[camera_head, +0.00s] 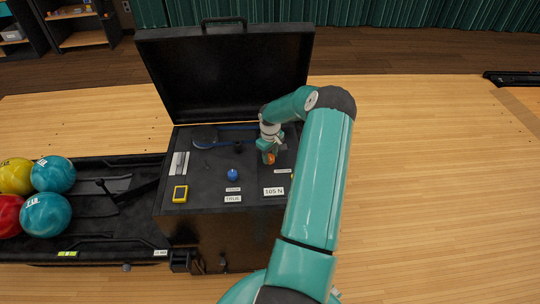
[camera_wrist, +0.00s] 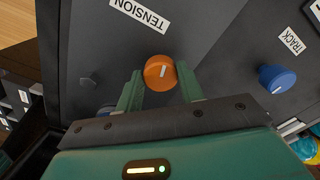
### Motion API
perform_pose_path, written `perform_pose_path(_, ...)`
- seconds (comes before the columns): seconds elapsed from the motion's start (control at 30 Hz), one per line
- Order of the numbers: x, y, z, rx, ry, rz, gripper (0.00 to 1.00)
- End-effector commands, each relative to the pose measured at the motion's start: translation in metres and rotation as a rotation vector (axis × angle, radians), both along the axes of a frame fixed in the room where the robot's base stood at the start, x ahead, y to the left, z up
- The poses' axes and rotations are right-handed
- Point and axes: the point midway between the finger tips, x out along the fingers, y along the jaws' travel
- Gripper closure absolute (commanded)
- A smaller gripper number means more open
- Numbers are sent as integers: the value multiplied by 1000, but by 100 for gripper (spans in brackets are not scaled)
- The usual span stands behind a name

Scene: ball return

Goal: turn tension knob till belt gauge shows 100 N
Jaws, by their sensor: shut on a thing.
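The orange tension knob (camera_wrist: 160,72) has a white pointer line and sits beside the TENSION label (camera_wrist: 139,14) in the wrist view. My gripper (camera_wrist: 160,88) is shut on this knob, one green finger on each side. In the head view, my gripper (camera_head: 269,150) is over the right part of the machine's panel, with the orange knob (camera_head: 270,158) just showing beneath it. The belt gauge (camera_head: 274,191) is a white plate on the panel that reads 105 N.
A blue knob (camera_wrist: 277,79) stands by the TRACK label (camera_wrist: 292,40); it also shows in the head view (camera_head: 232,174). The raised black lid (camera_head: 225,70) stands behind. Several bowling balls (camera_head: 46,213) sit at far left.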

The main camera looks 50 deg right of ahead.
Motion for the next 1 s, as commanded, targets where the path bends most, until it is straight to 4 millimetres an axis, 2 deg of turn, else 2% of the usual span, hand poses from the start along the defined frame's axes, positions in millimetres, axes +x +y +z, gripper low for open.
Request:
perform_pose_path(0.5, 0, -2, 1, -2, 0, 364, 85)
perform_pose_path(1.0, -1, -2, 1, -2, 1, 448, 85)
